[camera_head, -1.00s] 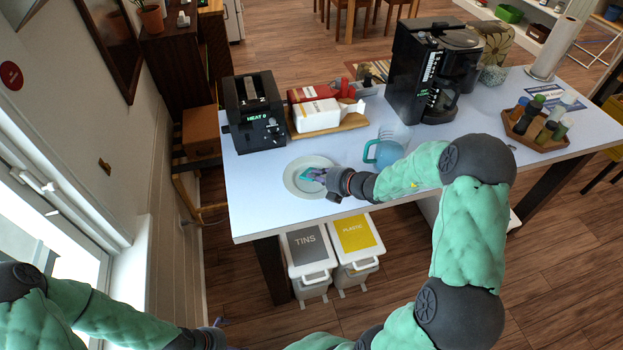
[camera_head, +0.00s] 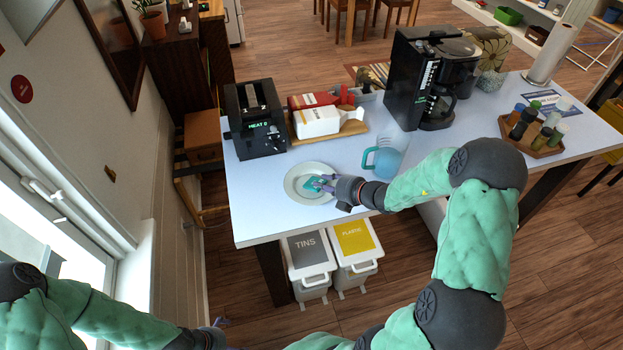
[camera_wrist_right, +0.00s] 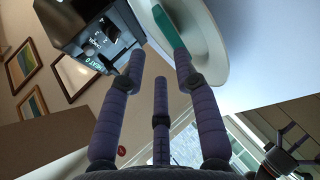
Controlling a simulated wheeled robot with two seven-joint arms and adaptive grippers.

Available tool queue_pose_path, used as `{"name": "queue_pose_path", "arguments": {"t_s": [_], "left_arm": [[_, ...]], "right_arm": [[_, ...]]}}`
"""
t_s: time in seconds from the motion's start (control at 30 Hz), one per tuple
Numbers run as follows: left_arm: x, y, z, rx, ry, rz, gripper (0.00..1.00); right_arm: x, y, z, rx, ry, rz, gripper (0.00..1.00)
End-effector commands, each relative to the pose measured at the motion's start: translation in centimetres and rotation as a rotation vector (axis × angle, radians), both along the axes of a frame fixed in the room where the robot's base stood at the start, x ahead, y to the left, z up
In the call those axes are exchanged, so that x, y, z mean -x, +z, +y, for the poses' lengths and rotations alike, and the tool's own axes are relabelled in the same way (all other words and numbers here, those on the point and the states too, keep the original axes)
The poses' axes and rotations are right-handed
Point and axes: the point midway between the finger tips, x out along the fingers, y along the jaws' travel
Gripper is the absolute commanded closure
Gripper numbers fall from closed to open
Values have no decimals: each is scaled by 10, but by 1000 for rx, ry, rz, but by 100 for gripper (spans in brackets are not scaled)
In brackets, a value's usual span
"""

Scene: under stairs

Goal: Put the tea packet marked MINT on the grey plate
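The pale grey plate (camera_head: 293,191) lies near the left end of the table; part of it also shows in the right wrist view (camera_wrist_right: 225,60). A teal packet (camera_head: 313,184) lies on the plate; it also shows in the right wrist view (camera_wrist_right: 165,25). Its marking cannot be read. My right gripper (camera_head: 326,184) is at the plate's right side, beside the packet. Its fingers are spread in the right wrist view (camera_wrist_right: 159,60), with nothing between them. My left gripper (camera_head: 218,324) is low at the bottom edge, too small to tell its state.
A black toaster (camera_head: 255,120) stands behind the plate. A wooden tray (camera_head: 345,132) holds white and red boxes. A blue-handled jug (camera_head: 385,160) stands right of the plate, close to my right arm. A coffee machine (camera_head: 410,80) and a bottle tray (camera_head: 540,148) are farther right.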

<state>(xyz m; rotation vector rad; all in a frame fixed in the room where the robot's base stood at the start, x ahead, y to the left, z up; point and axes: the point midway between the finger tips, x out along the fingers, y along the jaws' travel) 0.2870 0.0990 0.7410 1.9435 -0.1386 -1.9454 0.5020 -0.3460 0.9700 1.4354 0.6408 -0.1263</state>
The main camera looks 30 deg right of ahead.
Motion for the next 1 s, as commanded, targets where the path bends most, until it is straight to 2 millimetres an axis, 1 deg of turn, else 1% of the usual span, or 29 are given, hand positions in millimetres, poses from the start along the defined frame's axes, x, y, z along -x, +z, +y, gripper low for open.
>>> {"name": "queue_pose_path", "arguments": {"t_s": [0.03, 0.2, 0.4, 0.77, 0.87, 1.0], "left_arm": [[0, 8, 0, 0, 0, 0, 0], [0, 21, 0, 0, 0, 0, 0], [0, 31, 0, 0, 0, 0, 0], [0, 31, 0, 0, 0, 0, 0], [0, 36, 0, 0, 0, 0, 0], [0, 53, 0, 0, 0, 0, 0]], "right_arm": [[5, 6, -2, -1, -3, 1, 69], [19, 14, -7, 0, -2, 1, 69], [32, 20, -11, -1, 0, 0, 69], [33, 19, -11, 0, 1, 0, 69], [34, 24, -12, 0, 0, 0, 69], [38, 39, -14, 0, -1, 0, 69]]}}
